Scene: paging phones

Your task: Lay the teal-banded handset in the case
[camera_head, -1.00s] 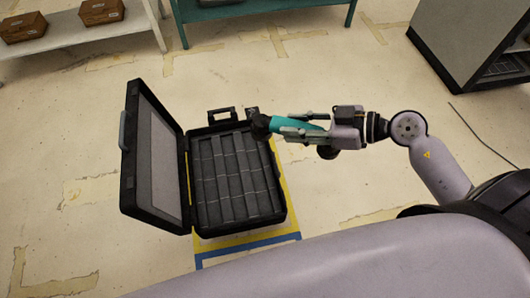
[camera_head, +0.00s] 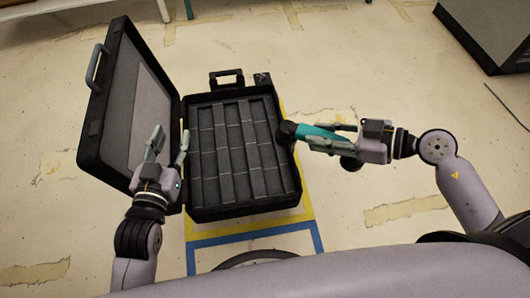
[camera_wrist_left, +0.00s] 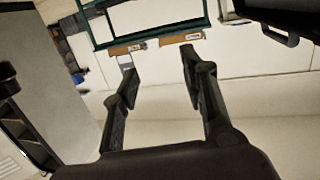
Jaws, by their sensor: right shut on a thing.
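The teal-banded handset (camera_head: 318,132) is black at its ends with a teal middle. My right gripper (camera_head: 328,139) is shut on it, and its left end reaches the right rim of the case. The open black case (camera_head: 192,196) lies on the floor with its lid (camera_head: 95,135) raised to the left. Its grey foam interior is split into several narrow slots, and I see no handset in them. My left gripper (camera_head: 168,143) is open and empty by the hinge side of the case. Its two fingers also show apart in the left wrist view (camera_wrist_left: 160,75).
Yellow and blue tape (camera_head: 250,233) marks the floor around the case. A grey cabinet (camera_head: 490,35) stands at the top right. A cable lies on the floor at the far right. Open floor lies beyond the case.

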